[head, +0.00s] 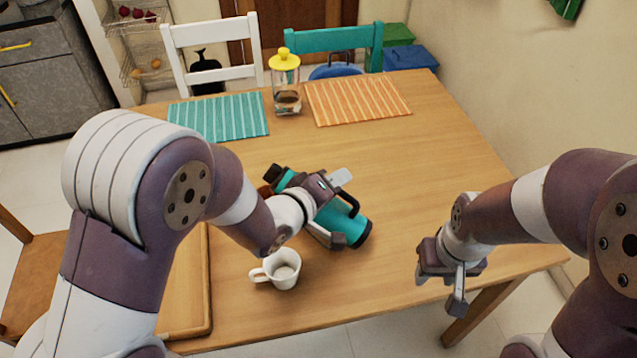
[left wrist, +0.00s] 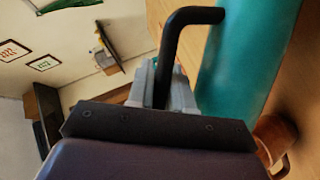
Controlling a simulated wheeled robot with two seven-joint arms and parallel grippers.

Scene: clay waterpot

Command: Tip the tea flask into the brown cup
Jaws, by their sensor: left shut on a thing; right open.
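A teal flask (head: 352,222) with a dark cap and black handle is tilted far over above the table, its cap end toward the upper left. My left gripper (head: 334,206) is shut on the flask's handle; the flask and handle also show in the left wrist view (left wrist: 245,65). The brown cup (head: 264,190) is mostly hidden behind my arm and the flask's cap end; part of it shows at the lower right of the left wrist view (left wrist: 272,138). I cannot tell whether anything is flowing. My right gripper (head: 442,286) is open and empty at the table's front right.
A white cup (head: 283,270) stands near the front edge, close below my left wrist. A wooden tray (head: 208,290) lies to its left. A jar with a yellow lid (head: 286,85) stands between a teal mat (head: 218,117) and an orange mat (head: 358,98). The table's right side is clear.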

